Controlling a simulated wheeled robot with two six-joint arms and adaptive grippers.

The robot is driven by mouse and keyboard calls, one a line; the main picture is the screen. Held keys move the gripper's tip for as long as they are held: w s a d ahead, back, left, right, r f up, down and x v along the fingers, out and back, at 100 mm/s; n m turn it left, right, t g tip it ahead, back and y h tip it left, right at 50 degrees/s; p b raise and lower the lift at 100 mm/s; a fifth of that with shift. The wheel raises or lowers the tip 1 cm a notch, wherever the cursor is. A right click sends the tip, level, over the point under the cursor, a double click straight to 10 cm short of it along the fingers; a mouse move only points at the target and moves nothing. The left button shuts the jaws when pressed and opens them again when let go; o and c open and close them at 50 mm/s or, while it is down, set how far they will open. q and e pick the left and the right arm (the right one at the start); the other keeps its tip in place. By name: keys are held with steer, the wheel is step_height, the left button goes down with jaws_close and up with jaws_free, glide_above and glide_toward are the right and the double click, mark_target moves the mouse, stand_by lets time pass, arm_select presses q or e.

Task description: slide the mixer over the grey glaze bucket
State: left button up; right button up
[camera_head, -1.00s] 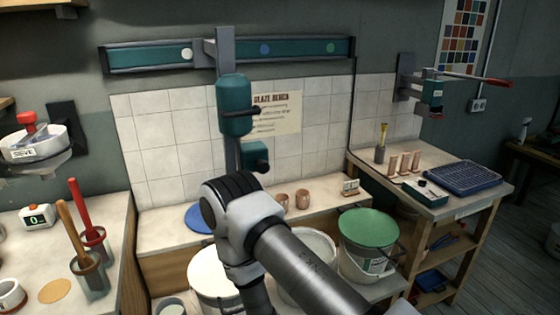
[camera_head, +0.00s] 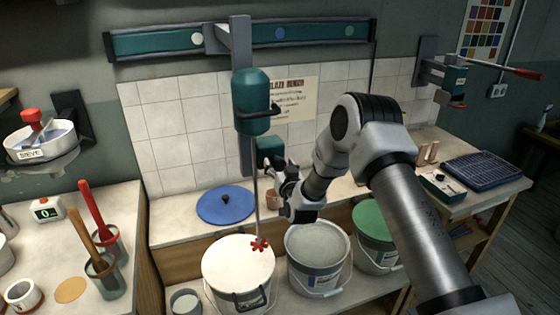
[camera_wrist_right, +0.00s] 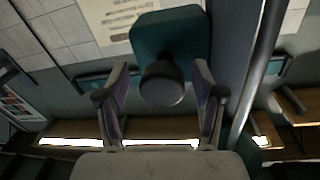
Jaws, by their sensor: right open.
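The mixer (camera_head: 252,103) is a teal motor on a grey bracket hung from the wall rail. Its thin shaft runs down to a red impeller (camera_head: 260,244), which shows against the right rear of the white bucket (camera_head: 238,268). A smaller teal box (camera_head: 270,149) hangs below the motor. The grey glaze bucket (camera_head: 318,250) stands open just right of the white one. My right gripper (camera_head: 287,183) is close to the lower box. In the right wrist view, its open fingers (camera_wrist_right: 162,102) are either side of a round dark knob (camera_wrist_right: 162,85) on a teal block; contact is unclear. My left gripper is out of view.
The teal wall rail (camera_head: 310,34) carries pale, blue and green dots. A bucket of green glaze (camera_head: 375,222) stands right of the grey one. A blue lid (camera_head: 226,204) and a clay cup (camera_head: 273,198) sit on the ledge behind. Another wall fixture (camera_head: 455,80) is at right.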

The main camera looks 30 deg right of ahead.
steer(key=shift+a+r, duration=0.15)
steer(key=shift+r, duration=0.05)
steer(key=shift+c, duration=0.4)
steer(key=shift+f, duration=0.1)
jaws_close()
steer(key=s+d+b, duration=0.1)
steer(key=s+d, duration=0.1)
steer(key=d, duration=0.9)
steer(key=s+d+b, duration=0.1)
steer(key=s+d, duration=0.2)
steer(key=d, duration=0.8)
steer(key=shift+s+d, duration=0.2)
steer(key=shift+o, duration=0.4)
jaws_free()
